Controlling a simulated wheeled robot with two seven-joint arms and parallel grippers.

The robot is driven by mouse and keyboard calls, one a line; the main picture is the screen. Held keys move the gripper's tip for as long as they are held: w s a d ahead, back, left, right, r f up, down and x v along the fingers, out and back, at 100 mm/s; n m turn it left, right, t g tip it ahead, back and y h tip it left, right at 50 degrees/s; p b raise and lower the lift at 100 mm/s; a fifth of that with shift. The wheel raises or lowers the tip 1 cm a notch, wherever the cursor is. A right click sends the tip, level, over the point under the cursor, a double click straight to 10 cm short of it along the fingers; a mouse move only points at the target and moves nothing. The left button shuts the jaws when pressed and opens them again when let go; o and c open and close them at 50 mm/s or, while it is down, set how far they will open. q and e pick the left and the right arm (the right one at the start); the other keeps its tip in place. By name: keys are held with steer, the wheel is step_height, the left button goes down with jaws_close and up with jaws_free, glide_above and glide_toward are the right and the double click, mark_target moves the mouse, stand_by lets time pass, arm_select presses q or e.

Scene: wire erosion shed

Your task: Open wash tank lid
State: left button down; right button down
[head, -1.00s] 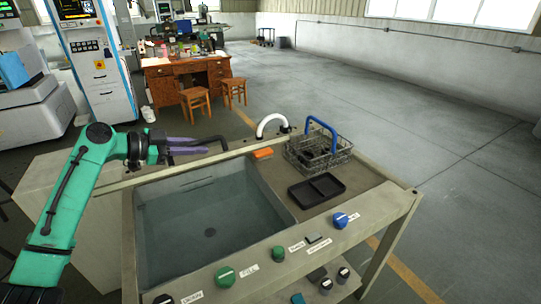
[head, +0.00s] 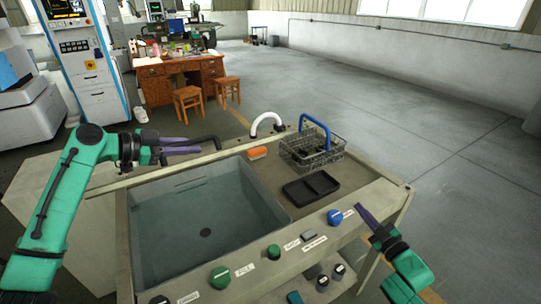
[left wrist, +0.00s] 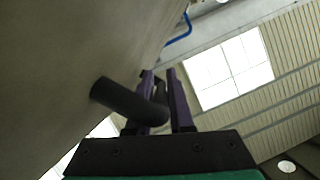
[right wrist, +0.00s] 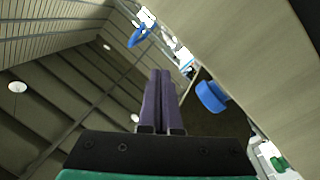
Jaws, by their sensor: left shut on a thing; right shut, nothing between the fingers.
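My left gripper (head: 190,146) is beyond the tank's back edge, shut on a black bar handle (head: 212,138). In the left wrist view the handle (left wrist: 115,98) stands out from a broad beige panel (left wrist: 60,60), apparently the lid, and passes between the fingers. How far the lid is tilted is hard to tell. My right gripper (head: 363,212) is shut and empty, right of the front panel's blue knob (head: 334,217).
Open floor (head: 470,150) lies to the right.

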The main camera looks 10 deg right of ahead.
mark_target(337, 214)
steer(key=a+n, duration=0.1)
steer(key=a, duration=0.1)
steer(key=w+a+r+n+y, duration=0.1)
steer(key=a+n, duration=0.1)
steer(key=a, duration=0.1)
steer(key=a+r+n, duration=0.1)
steer(key=a+n, duration=0.1)
steer(key=shift+w+a+r+y, duration=0.2)
steer(key=shift+w+y, duration=0.1)
steer(key=shift+w, duration=0.1)
steer(key=s+a+r+n+y, duration=0.1)
steer(key=s+a+r+n, duration=0.2)
steer(key=a+r+n, duration=0.7)
steer(key=s+a+r+n+y, duration=0.15)
steer(key=a+n, duration=0.45)
steer(key=n, duration=0.9)
steer(key=w+a+r, duration=0.3)
steer(key=w+r, duration=0.2)
steer(key=w, duration=0.5)
steer(key=shift+w+a+r+n+t+h, duration=0.3)
steer(key=shift+w+a+r+h, duration=0.05)
steer(key=shift+a+h, duration=0.1)
